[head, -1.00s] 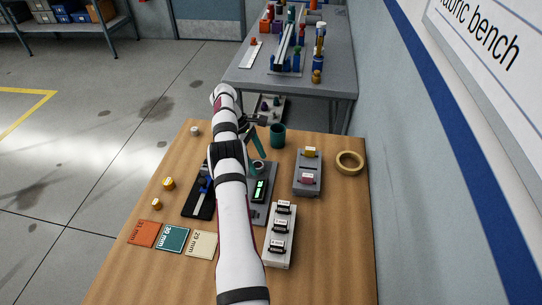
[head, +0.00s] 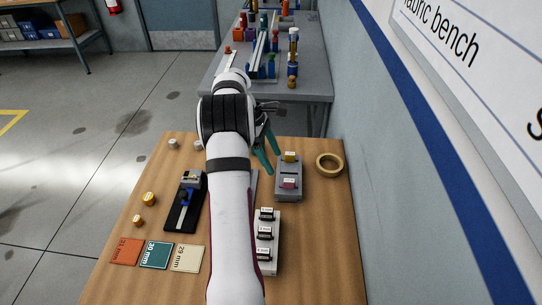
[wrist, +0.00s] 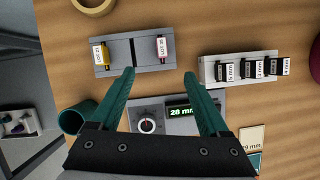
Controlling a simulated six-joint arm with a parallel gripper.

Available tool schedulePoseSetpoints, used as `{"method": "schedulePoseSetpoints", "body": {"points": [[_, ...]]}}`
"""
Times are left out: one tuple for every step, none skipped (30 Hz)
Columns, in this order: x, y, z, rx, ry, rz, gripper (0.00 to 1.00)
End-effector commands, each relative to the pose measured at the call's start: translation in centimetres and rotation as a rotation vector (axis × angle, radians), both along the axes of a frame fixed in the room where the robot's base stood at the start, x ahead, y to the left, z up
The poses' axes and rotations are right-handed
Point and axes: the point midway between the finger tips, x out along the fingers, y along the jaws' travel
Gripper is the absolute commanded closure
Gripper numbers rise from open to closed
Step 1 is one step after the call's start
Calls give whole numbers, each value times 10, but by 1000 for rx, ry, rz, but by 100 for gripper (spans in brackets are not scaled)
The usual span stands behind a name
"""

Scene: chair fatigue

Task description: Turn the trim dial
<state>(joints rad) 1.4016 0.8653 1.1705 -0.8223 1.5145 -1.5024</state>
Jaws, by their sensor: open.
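The trim dial (wrist: 148,125) is a dark round knob on a pale ring, set in a grey unit (wrist: 132,116) beside a display (wrist: 181,111) with green digits reading 28 mm. In the wrist view the dial lies between the two teal fingers of my gripper (wrist: 159,76), which is open and empty. The fingertips reach past the dial in the picture; I see no contact. In the head view my gripper (head: 269,150) hangs over the bench, and my arm hides the dial, the display and most of the unit.
A grey holder (wrist: 122,66) carries yellow and pink spools. A pale block (wrist: 213,74) carries several black labelled pieces. A teal cup (wrist: 73,121), a tape ring (head: 329,165), a black slider fixture (head: 178,219) and coloured cards (head: 155,254) surround the unit.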

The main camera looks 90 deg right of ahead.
Motion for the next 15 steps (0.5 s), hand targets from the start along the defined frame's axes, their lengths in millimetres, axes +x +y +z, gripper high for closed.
{"method": "schedulePoseSetpoints", "body": {"points": [[1,1,0,-2,-20,-5,21],[3,3,-1,-4,-55,-16,21],[9,7,-1,-16,-134,-39,21],[15,10,-1,-32,-210,-65,21],[22,12,1,-55,-292,-95,21],[31,13,5,-95,-395,-143,21],[37,12,10,-128,-467,-181,21],[42,11,15,-162,-529,-220,21],[46,8,21,-205,-598,-266,21],[48,6,26,-235,-640,-300,21],[49,4,30,-260,-672,-326,21],[50,1,33,-285,-702,-353,21],[51,0,34,-296,-716,-367,21],[52,-1,32,-303,-724,-374,21],[55,-3,28,-306,-729,-378,21]]}}
